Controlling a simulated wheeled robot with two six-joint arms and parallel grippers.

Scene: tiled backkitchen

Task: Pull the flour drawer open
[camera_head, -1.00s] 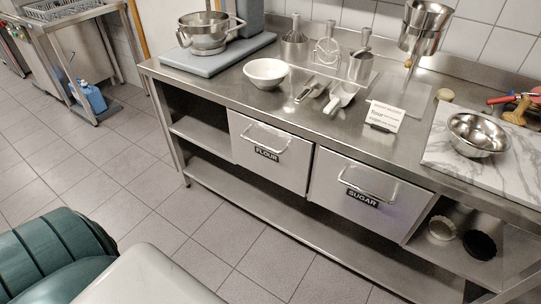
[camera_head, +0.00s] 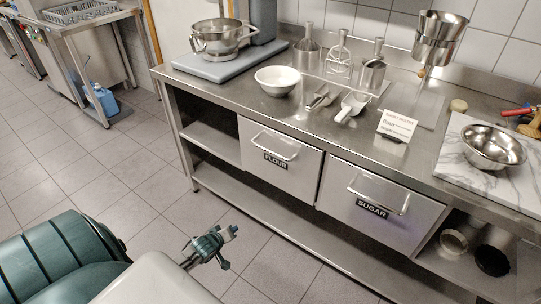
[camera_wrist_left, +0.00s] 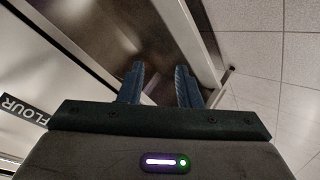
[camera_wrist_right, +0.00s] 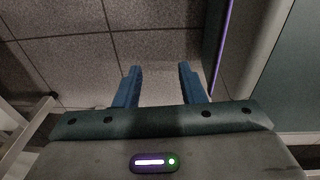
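The flour drawer (camera_head: 276,160) is a pale metal front with a bar handle (camera_head: 270,144) and a black FLOUR label, under the steel counter. It looks shut. My left gripper (camera_head: 227,235) is in front of and below the drawer in the head view, apart from the handle. In the left wrist view my left gripper (camera_wrist_left: 160,85) is open and empty, with the FLOUR label (camera_wrist_left: 22,110) at the left edge; the handle is not clearly visible there. My right gripper (camera_wrist_right: 160,82) is open and empty over floor tiles, outside the head view.
The sugar drawer (camera_head: 378,203) is to the right of the flour drawer. The steel counter (camera_head: 230,93) above holds a white bowl (camera_head: 277,80), scoops, a mixer bowl and a marble board. A lower shelf (camera_head: 270,207) runs beneath. The tiled floor in front is open.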

